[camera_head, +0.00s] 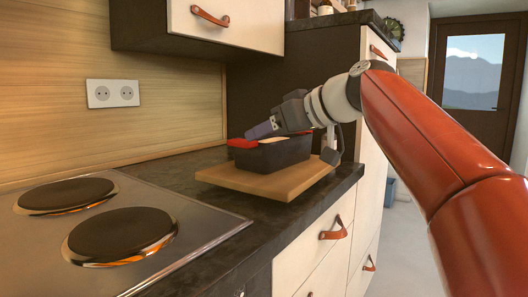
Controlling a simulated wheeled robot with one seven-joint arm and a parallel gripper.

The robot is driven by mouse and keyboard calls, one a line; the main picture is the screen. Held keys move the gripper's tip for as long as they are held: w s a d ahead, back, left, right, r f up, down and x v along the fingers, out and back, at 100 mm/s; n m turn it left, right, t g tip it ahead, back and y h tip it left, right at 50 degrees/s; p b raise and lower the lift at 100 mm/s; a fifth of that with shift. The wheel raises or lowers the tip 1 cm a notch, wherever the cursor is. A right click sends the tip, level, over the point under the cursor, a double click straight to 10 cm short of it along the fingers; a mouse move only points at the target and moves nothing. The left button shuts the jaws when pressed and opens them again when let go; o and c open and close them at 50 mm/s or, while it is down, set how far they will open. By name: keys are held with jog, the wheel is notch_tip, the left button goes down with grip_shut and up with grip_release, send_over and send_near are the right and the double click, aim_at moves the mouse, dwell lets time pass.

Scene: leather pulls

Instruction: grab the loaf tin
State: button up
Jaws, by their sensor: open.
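The loaf tin (287,153) is a dark, rectangular pan on a wooden board (262,184) on the dark countertop. Something red and something pale show at its rim; I cannot tell what they are. My gripper (262,132) comes in from the right, at the end of my red arm. Its tip is just above the tin's far left side and overlaps the rim in view. The gripper is open, and I see nothing held in it. I cannot tell whether it touches the tin.
The counter's front edge runs close by the board, above drawers with leather pulls (337,229). A wall cabinet (232,22) hangs above. A tall dark panel stands behind.

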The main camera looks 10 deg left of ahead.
aim_at(242, 140)
jog(key=x, duration=0.8)
jog(key=shift+a+r, duration=0.15)
grip_shut()
jog(key=shift+r, duration=0.15)
